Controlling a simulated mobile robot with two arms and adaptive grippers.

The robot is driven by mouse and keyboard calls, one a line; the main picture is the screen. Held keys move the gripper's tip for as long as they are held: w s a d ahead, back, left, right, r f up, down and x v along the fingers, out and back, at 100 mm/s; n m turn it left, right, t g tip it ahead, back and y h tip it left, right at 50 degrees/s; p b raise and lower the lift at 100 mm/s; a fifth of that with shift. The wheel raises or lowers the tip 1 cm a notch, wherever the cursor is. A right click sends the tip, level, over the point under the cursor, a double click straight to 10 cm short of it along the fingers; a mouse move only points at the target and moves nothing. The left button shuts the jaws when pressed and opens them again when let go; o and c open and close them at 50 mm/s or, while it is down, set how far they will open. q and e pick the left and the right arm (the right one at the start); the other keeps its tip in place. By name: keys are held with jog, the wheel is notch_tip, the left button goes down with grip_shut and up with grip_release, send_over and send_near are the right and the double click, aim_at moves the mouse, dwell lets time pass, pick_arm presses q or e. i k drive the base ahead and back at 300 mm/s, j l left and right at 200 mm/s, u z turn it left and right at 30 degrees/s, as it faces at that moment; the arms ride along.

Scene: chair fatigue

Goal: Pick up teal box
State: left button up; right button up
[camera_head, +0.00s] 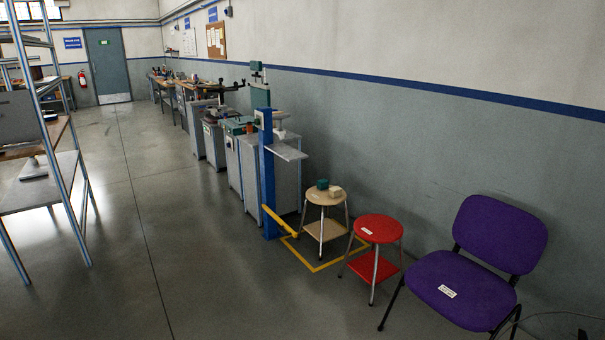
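The teal box (322,184) is small and sits on the seat of a round wooden stool (326,198), some way off to the right of centre. A small cream block (335,191) lies right beside it on the same seat; I cannot tell whether they touch. The seat stands inside a yellow floor outline. Neither of my grippers shows clearly in the head view. Both are apart from the teal box.
A red stool (379,229) and a purple chair (476,262) stand nearer, to the right. A blue post (267,175) with a yellow bar (279,221) stands left of the wooden stool. Shelving (52,180) is at the left. The floor (200,260) between is clear.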

aim_at(323, 184)
jog(key=i+z, duration=0.35)
jog(key=i+j+z, duration=0.15)
jog(key=i+z, duration=0.2)
jog(key=i+j+z, duration=0.2)
jog(key=z, duration=0.15)
jog(key=i, duration=0.1)
